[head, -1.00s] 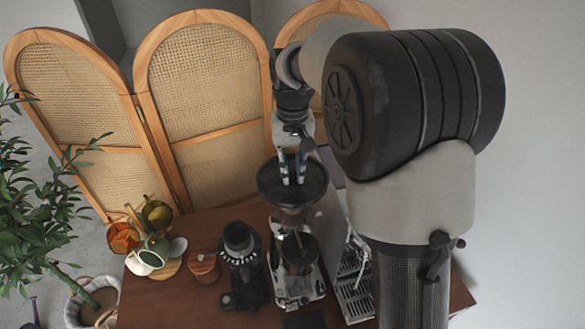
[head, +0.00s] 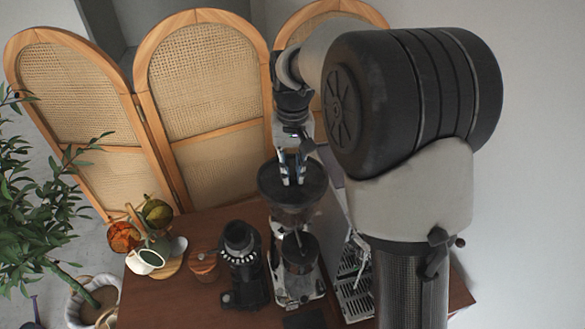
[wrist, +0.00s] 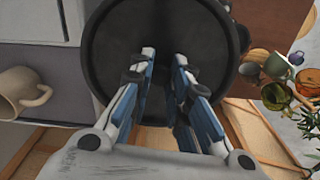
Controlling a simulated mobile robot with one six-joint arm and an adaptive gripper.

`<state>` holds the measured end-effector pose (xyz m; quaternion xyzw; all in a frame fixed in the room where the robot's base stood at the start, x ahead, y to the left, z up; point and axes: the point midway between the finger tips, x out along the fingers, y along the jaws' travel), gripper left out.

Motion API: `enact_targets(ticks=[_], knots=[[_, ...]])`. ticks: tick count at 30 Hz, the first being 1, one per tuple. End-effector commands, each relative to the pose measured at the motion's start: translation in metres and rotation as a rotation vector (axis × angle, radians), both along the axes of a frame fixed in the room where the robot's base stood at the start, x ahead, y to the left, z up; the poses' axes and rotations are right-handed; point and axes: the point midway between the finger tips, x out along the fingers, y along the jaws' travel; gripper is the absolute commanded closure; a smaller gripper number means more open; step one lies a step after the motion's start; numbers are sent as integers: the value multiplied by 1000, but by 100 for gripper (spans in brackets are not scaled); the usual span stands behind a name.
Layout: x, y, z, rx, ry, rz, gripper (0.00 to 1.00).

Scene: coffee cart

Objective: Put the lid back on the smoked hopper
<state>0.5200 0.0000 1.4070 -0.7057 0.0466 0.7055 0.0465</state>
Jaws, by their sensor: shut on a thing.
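The lid (head: 268,181) is a dark round disc, seen at the top of the grinder in the head view. It fills the upper middle of the wrist view (wrist: 110,50). My gripper (head: 293,180) points down at the lid's middle with its blue-sided fingers shut on the lid's grip. The grip itself is mostly hidden between the fingertips in the wrist view (wrist: 163,58). The smoked hopper (head: 291,215) is directly below the lid, and only its lower part shows. The lid looks about level. I cannot tell whether it touches the hopper rim.
A second, black grinder (head: 239,255) stands left of the hopper's grinder. An espresso machine (head: 355,285) is close on the right. A wooden canister (head: 204,266) and a white cup (head: 146,260) stand further left. A cane screen (head: 205,90) stands behind the table.

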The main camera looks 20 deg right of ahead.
Motion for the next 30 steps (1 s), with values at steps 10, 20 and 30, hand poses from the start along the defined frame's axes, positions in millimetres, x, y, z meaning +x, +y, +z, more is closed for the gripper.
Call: enact_targets(ticks=[10,20,30], knots=[[0,0,0,0,0,0,77],[0,0,0,0,0,0,60],[0,0,0,0,0,0,48]])
